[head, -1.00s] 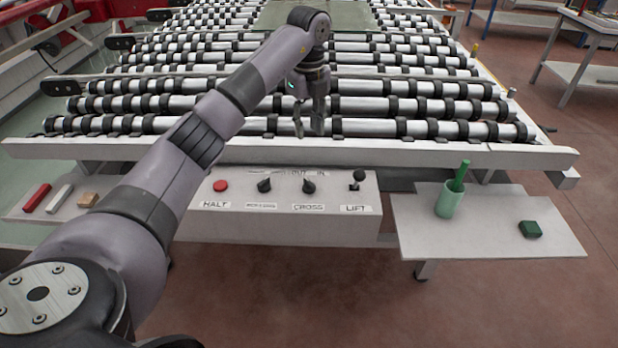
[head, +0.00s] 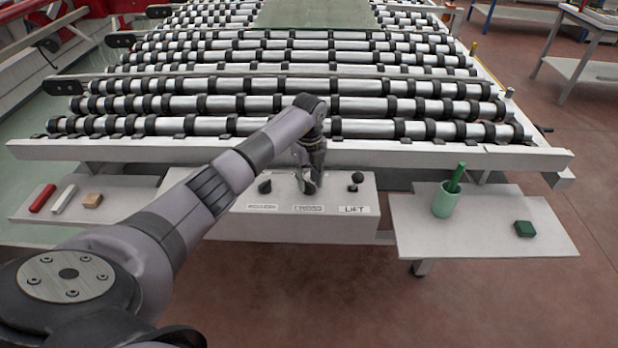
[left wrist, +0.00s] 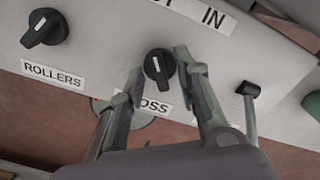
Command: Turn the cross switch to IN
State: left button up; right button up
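The cross switch (left wrist: 159,66) is a black round knob with a white line, on the light control panel. The IN label (left wrist: 213,18) lies up and to the right of the knob, beside a cut-off OUT label. My left gripper (left wrist: 158,64) is open, with one fingertip on each side of the knob; I cannot tell whether they touch it. My right gripper is not in view.
The rollers switch (left wrist: 44,28) is left of the cross switch, and the lift lever (head: 357,177) is right. The roller table (head: 440,155) stands behind the panel.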

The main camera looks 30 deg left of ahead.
pick_arm(q)
jog(key=shift+f, duration=0.1)
jog(key=shift+c, duration=0.5)
grip_shut()
